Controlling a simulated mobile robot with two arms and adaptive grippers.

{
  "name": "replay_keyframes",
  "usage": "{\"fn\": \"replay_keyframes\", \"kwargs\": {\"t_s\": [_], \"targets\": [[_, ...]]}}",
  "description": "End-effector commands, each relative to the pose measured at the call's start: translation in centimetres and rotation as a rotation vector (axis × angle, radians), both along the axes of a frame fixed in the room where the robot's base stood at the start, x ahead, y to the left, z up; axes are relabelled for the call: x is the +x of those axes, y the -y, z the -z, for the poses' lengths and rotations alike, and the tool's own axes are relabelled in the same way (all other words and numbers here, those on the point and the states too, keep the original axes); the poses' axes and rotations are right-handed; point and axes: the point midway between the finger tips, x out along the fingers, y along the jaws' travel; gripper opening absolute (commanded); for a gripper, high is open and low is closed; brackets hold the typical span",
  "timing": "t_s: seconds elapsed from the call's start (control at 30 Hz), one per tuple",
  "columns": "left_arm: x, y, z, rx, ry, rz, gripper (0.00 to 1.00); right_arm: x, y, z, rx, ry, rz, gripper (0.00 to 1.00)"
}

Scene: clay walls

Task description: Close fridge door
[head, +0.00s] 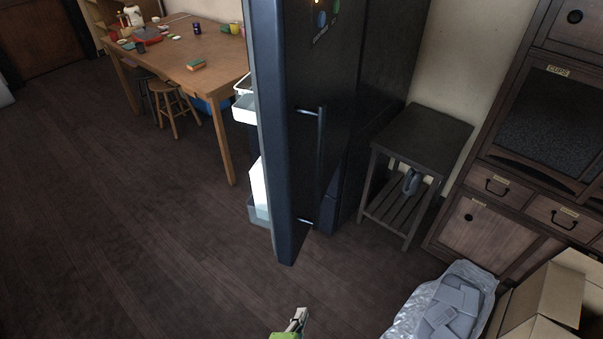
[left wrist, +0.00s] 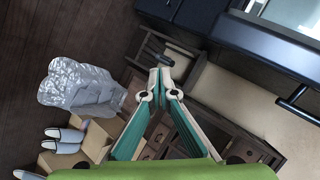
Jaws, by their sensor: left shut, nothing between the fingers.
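The fridge door (head: 290,130) stands wide open in the head view, a tall dark panel with a long vertical handle (head: 320,165). White shelf bins (head: 245,108) show on its inner side, to the left. The dark fridge body (head: 390,60) stands behind it, partly hidden. My left gripper (head: 300,316) is at the bottom edge, in front of the door and apart from it. In the left wrist view its fingers (left wrist: 160,78) meet at the tips, empty. The door (left wrist: 262,42) and handle (left wrist: 296,97) also show there at the upper right. My right gripper is not in view.
A small dark side table (head: 425,130) and wooden cabinets (head: 490,215) stand to the right. A grey plastic-wrapped bundle (head: 445,305) and an open cardboard box (head: 545,300) lie at the lower right. A wooden table (head: 215,55) with stools is at the back. Floor at left is clear.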

Motion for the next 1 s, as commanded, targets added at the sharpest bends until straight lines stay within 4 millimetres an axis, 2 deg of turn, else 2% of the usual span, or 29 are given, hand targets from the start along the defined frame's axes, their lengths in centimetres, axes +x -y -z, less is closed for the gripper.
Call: {"fn": "replay_keyframes", "kwargs": {"t_s": [0.03, 0.07, 0.1, 0.2, 0.3, 0.4, 0.5, 0.57, 1.0], "targets": [[1.3, 0.8, -6.2, 0.032, 0.1, 0.018, 0.0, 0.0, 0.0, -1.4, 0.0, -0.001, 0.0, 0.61], [1.9, 1.1, -9.4, 0.059, 0.16, 0.027, 0.0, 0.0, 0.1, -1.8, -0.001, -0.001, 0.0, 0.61], [2.7, 1.2, -13.4, 0.092, 0.235, 0.031, 0.0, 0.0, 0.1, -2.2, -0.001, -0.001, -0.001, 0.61], [3.6, 0.8, -22.4, 0.168, 0.396, 0.019, 0.0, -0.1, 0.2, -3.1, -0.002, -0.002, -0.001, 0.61], [3.8, -0.1, -28.8, 0.225, 0.506, -0.008, 0.0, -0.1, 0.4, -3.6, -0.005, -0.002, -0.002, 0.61], [3.7, -1.0, -32.4, 0.262, 0.568, -0.033, 0.0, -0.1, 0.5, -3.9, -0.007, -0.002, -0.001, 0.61], [3.9, -1.3, -33.9, 0.276, 0.592, -0.043, 0.0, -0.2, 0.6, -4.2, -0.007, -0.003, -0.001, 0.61], [4.4, -1.3, -34.1, 0.28, 0.596, -0.044, 0.0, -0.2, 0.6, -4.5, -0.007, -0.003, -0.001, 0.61], [11.8, -0.8, -34.2, 0.278, 0.594, -0.043, 0.0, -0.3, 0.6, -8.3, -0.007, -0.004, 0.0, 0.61]]}}
